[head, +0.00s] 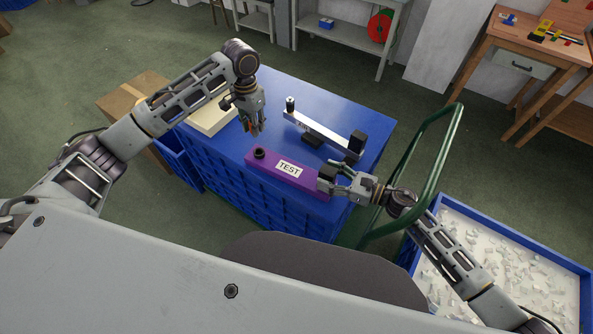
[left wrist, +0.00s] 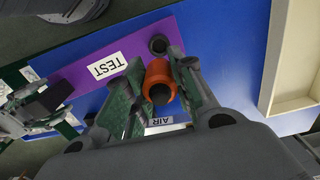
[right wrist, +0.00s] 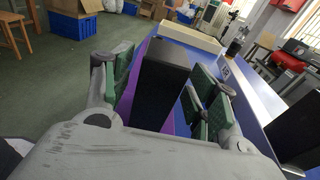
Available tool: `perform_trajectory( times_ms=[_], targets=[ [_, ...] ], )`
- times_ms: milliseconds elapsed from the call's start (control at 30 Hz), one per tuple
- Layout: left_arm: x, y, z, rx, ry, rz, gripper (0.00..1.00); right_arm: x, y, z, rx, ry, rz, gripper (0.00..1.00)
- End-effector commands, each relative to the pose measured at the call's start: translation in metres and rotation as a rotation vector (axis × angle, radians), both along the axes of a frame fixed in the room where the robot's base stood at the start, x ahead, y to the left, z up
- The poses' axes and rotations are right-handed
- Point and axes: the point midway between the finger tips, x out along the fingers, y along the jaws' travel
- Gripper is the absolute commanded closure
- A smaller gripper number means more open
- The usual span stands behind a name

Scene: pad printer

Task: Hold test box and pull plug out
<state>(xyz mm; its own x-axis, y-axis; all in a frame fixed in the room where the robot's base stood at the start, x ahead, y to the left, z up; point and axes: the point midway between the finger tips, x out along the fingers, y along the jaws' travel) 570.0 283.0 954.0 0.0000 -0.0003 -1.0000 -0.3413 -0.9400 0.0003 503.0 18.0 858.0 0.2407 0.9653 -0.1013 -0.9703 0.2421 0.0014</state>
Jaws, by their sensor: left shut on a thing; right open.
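The purple test box (head: 253,172) with its white TEST label lies on the blue table (head: 325,98). It also shows in the left wrist view (left wrist: 75,76). A black round socket (head: 259,153) stands on its left end. My left gripper (head: 256,131) is above the table behind that end, shut on the orange plug (left wrist: 158,74). In the left wrist view the plug appears beside the socket (left wrist: 158,45), apart from it. My right gripper (head: 334,180) is open, its fingers on either side of the black block (right wrist: 162,75) at the box's right end. Finger contact is unclear.
A long grey bar device (head: 322,132) with black ends lies behind the test box. A cream tray (head: 212,120) is at the table's left. A green rail (head: 441,165) and a blue bin of pale pieces (head: 500,260) are at the right. A white AIR label (left wrist: 167,121) shows near the plug.

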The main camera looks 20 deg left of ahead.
Motion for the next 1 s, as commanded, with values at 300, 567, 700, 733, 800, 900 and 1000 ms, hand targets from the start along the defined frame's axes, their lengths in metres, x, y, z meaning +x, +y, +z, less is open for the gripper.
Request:
perform_trajectory(
  times_ms=[300,567,700,733,800,900,1000],
  targets=[
    [0.0,0.0,0.0,0.0,0.0,0.0,1.0,-0.01,-0.036,0.002,-0.002,0.003,-0.001,0.41],
    [0.0,0.0,0.0,0.0,0.0,0.0,1.0,-0.019,-0.073,0.005,-0.004,0.003,-0.001,0.41],
    [0.0,0.0,0.0,0.0,0.0,0.0,1.0,-0.024,-0.09,0.007,-0.003,0.004,0.0,0.41],
    [0.0,0.0,0.0,0.0,0.0,0.0,1.0,-0.024,-0.093,0.008,-0.003,0.004,0.0,0.41],
    [0.0,0.0,0.0,0.0,0.0,0.0,1.0,-0.025,-0.1,0.008,-0.005,0.002,-0.001,0.41],
    [0.0,0.0,0.0,0.0,0.0,0.0,1.0,-0.027,-0.105,0.009,-0.003,0.003,0.0,0.41],
    [0.0,0.0,0.0,0.0,0.0,0.0,1.0,-0.028,-0.108,0.009,-0.002,0.003,0.001,0.41]
  ],
)
